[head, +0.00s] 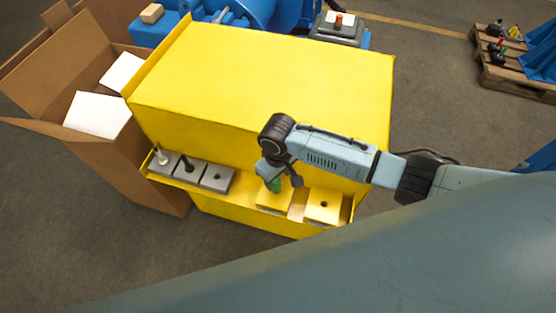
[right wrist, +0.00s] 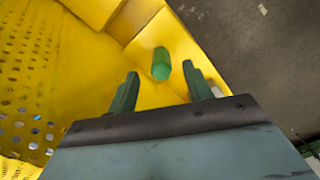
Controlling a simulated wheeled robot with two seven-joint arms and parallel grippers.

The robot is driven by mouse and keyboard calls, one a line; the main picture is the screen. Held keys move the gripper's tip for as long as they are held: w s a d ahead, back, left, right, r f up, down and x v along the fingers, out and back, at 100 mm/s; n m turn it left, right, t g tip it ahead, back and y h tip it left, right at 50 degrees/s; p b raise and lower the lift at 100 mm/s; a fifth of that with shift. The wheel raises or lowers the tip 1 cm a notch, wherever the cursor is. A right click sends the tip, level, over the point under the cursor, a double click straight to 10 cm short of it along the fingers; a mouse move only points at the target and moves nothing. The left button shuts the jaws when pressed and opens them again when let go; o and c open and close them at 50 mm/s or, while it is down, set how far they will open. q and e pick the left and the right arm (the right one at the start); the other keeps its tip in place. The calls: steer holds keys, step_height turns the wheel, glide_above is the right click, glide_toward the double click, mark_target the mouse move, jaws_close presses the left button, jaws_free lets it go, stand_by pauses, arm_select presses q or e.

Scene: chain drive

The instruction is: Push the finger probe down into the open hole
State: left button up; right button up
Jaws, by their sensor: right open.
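A green probe (head: 274,184) stands on a yellow block (head: 272,201) on the yellow ledge. In the right wrist view the green probe (right wrist: 161,64) lies just beyond and between my right fingertips, with clear gaps to both fingers. My right gripper (head: 283,180) is open and hides part of the probe in the head view. Another yellow block (head: 317,212) to the right has a dark open hole (head: 323,204). Which of the probes is the finger probe I cannot tell. My left gripper is out of view.
Grey blocks stand on the ledge's left: one with a pale probe (head: 162,156), one with a black probe (head: 186,164), one with an open hole (head: 218,177). The large yellow guard (head: 270,80) rises behind. An open cardboard box (head: 140,165) is at left.

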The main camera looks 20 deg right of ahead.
step_height(320, 180, up, 9)
steer(key=p, duration=0.1)
stand_by(0.7)
